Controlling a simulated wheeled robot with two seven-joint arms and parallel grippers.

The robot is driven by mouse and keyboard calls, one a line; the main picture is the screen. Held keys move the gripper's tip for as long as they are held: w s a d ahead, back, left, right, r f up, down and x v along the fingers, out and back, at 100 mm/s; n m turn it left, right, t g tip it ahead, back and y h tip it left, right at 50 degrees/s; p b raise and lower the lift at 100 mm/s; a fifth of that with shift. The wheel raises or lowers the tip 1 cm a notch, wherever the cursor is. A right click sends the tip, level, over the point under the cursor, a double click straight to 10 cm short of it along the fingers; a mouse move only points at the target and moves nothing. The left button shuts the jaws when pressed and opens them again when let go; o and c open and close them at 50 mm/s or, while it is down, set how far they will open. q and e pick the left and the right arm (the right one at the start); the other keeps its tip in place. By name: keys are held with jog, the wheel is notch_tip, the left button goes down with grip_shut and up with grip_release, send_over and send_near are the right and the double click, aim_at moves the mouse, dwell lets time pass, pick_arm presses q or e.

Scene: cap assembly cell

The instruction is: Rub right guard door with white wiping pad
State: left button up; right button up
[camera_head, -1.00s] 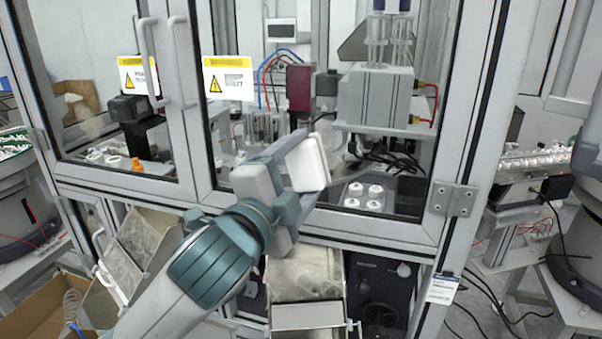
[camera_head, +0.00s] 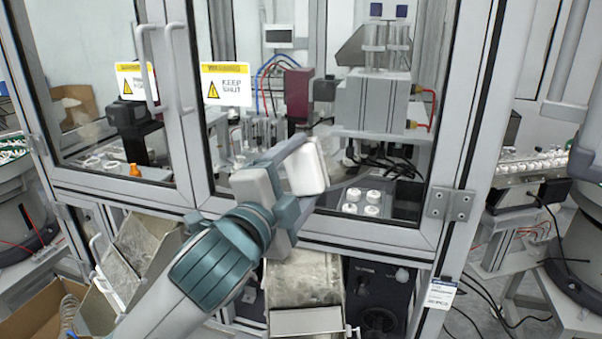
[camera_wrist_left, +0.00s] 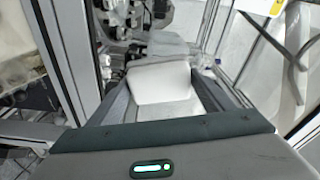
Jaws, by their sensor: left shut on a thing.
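The right guard door (camera_head: 380,234) is a clear panel in a grey metal frame, with a handle on its left side and hinges on its right. It looks closed. My left gripper (camera_head: 309,164) is in front of the door's lower middle, shut on the white wiping pad (camera_head: 307,172). The pad stands on edge, with its broad face tilted. I cannot tell whether it touches the panel. In the left wrist view the pad (camera_wrist_left: 160,82) sits between the two grey fingers. My right gripper is not in view.
A yellow-topped warning sign (camera_head: 226,84) and a vertical handle (camera_head: 178,65) are at the door's left. A hinge (camera_head: 450,204) is at its right. White caps (camera_head: 361,202) lie behind the panel. A metal chute (camera_head: 305,280) sticks out below the door.

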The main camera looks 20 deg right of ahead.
pick_arm(q)
jog(key=shift+w+d, duration=0.35)
jog(key=shift+w, duration=0.2)
dwell(0.4)
jog(key=shift+s+d+p, duration=0.25)
jog(key=shift+s+d, duration=0.3)
jog(key=shift+d, duration=0.2)
jog(key=shift+s+d+p, duration=0.2)
jog(key=shift+s+d, duration=0.35)
jog(key=shift+d, duration=0.15)
jog(key=shift+s+d+p, duration=0.2)
jog(key=shift+s+d, duration=0.3)
jog(key=shift+d, duration=0.3)
jog(key=shift+s+d+p, duration=0.15)
jog(key=shift+s+d, duration=0.3)
jog(key=shift+d, duration=0.3)
jog(key=shift+w, duration=0.1)
